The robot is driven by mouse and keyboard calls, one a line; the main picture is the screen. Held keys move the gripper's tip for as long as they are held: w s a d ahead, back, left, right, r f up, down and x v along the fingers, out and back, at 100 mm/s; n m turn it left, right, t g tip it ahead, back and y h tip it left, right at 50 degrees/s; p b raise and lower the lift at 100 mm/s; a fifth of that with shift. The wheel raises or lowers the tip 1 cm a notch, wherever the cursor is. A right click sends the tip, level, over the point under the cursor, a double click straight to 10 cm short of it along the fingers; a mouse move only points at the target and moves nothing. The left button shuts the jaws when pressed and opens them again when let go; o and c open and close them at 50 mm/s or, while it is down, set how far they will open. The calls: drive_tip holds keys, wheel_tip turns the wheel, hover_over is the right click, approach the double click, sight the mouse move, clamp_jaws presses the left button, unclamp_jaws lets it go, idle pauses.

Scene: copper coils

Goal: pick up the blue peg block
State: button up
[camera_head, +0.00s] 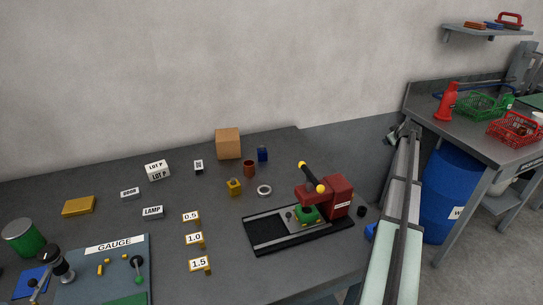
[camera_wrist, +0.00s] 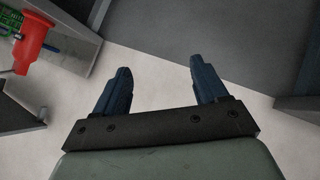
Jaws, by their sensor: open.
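The blue peg block (camera_head: 262,154) is a small dark blue block near the back of the grey table, just right of a tan box. It stands apart from the things around it and is not in the wrist view. My gripper (camera_wrist: 159,68) shows in the wrist view with two dark blue fingers spread apart and nothing between them. In the head view my arm reaches up at the right, past the table's right edge, well to the right of the blue peg block.
A tan box (camera_head: 228,143), a brown cup (camera_head: 249,169), a yellow peg block (camera_head: 235,187) and a white ring (camera_head: 264,190) stand near the block. A red press (camera_head: 338,194) on a black base lies between it and my arm. A wall runs behind.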

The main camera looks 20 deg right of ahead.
drive_tip(key=w+a+r+n+y, duration=0.2)
drive_tip(key=w+a+r+n, duration=0.15)
drive_tip(key=w+a, duration=0.5)
wheel_tip(320, 180, up, 6)
drive_tip(key=n+g+y, duration=0.4)
drive_tip(key=n+g, duration=0.5)
drive_tip(key=n, duration=0.2)
hover_over(262, 150)
drive_tip(key=d, duration=0.1)
drive_tip(key=f, duration=0.7)
drive_tip(key=shift+w+d+f, duration=0.1)
drive_tip(key=shift+w+f, duration=0.15)
drive_tip(key=shift+w, duration=0.1)
drive_tip(key=shift+w+a+f, duration=0.1)
drive_tip(key=shift+a+f, duration=0.15)
drive_tip(key=shift+f, duration=1.1)
drive_tip(key=shift+a+f, duration=0.2)
drive_tip(key=shift+f, duration=1.15)
